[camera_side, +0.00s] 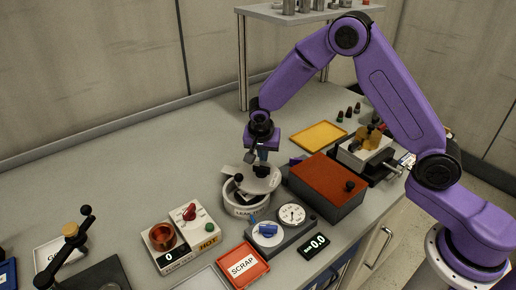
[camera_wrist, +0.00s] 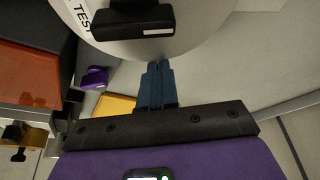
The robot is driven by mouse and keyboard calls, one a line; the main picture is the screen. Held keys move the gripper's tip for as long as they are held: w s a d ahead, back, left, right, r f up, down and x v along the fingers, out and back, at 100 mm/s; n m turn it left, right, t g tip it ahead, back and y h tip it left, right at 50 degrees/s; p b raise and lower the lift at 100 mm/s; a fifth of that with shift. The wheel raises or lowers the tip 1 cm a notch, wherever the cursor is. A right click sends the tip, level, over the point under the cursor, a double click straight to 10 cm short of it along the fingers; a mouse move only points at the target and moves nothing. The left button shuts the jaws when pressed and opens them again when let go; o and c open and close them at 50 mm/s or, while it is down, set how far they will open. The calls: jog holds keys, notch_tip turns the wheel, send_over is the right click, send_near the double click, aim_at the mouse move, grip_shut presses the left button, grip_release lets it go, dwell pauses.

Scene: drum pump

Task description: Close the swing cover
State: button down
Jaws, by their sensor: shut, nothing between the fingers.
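The swing cover (camera_side: 263,181) is a pale round plate over a white round pot (camera_side: 241,211) in the middle of the bench. It sits off to the back right, so part of the pot's dark opening shows at the front left. In the wrist view the cover (camera_wrist: 205,28) fills the top, with a black handle (camera_wrist: 133,22) and a label reading TEST. My gripper (camera_side: 261,165) is shut and empty, with its blue fingers (camera_wrist: 156,70) together at the cover's edge. I cannot tell whether they touch it.
A box with a red-brown top (camera_side: 325,185) stands close on the right. A dial unit (camera_side: 290,216) and a red SCRAP tray (camera_side: 243,267) are in front. A HOT unit (camera_side: 180,238) is at front left. A yellow tray (camera_side: 318,136) lies behind. The bench at back left is clear.

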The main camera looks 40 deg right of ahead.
aim_at(264, 168)
jog(key=s+m, duration=0.1)
jog(key=s+a+m, duration=0.1)
jog(key=s+m+g, duration=0.1)
jog(key=shift+a+m+h, duration=0.3)
jog(key=shift+a, duration=0.05)
jog(key=shift+s+a, duration=0.6)
jog(key=shift+s, duration=0.2)
jog(key=shift+s+a+m+g, duration=0.2)
jog(key=shift+a+m+g, duration=0.05)
jog(key=shift+m, duration=0.6)
jog(key=shift+s+a+m+g, duration=0.2)
jog(key=shift+a+m+g, duration=0.05)
jog(key=shift+m, duration=0.6)
jog(key=shift+a, duration=0.1)
